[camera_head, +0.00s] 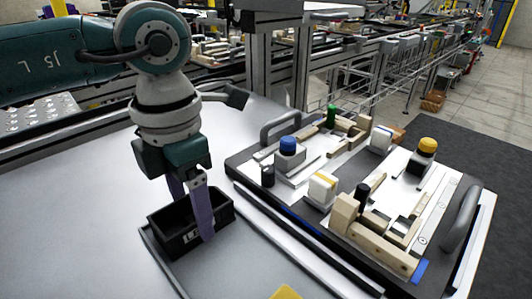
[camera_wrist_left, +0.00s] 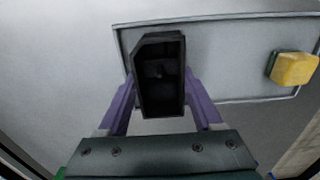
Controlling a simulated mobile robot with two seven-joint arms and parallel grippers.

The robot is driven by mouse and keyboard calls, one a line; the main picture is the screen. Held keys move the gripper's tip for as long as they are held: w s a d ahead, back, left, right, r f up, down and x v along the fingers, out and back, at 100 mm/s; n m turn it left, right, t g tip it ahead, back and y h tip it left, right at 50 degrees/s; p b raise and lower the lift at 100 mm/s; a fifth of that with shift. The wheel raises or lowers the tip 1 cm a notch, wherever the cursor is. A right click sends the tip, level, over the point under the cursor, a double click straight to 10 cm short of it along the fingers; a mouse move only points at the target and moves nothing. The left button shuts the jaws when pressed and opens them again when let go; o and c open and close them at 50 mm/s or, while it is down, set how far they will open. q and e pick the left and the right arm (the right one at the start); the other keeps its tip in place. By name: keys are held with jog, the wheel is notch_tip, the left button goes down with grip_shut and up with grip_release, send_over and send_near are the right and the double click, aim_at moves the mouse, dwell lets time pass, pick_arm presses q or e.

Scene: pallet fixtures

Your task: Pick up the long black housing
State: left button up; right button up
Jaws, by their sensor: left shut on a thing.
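The long black housing (camera_head: 167,232) is an open-topped dark box with a small white label on its side, at the lower left of the head view. My left gripper (camera_head: 193,212) comes down on it from above, with its purple fingers shut on the two long sides. In the left wrist view the housing (camera_wrist_left: 160,75) sits between the fingers of my left gripper (camera_wrist_left: 160,92), its hollow inside facing the camera. It overlaps the rim of a grey tray (camera_wrist_left: 225,22). How far it is above the surface I cannot tell. My right gripper is not in view.
A yellow piece (camera_wrist_left: 293,68) lies in the tray, right of the housing. A pallet fixture with grey handles (camera_head: 462,218) and several blocks stands to the right, including blue-topped (camera_head: 288,145) and yellow-topped (camera_head: 427,146) ones. The table (camera_head: 60,200) is clear at left.

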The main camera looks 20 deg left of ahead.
pick_arm(q)
jog(key=c, duration=0.4)
jog(key=shift+r, duration=0.1)
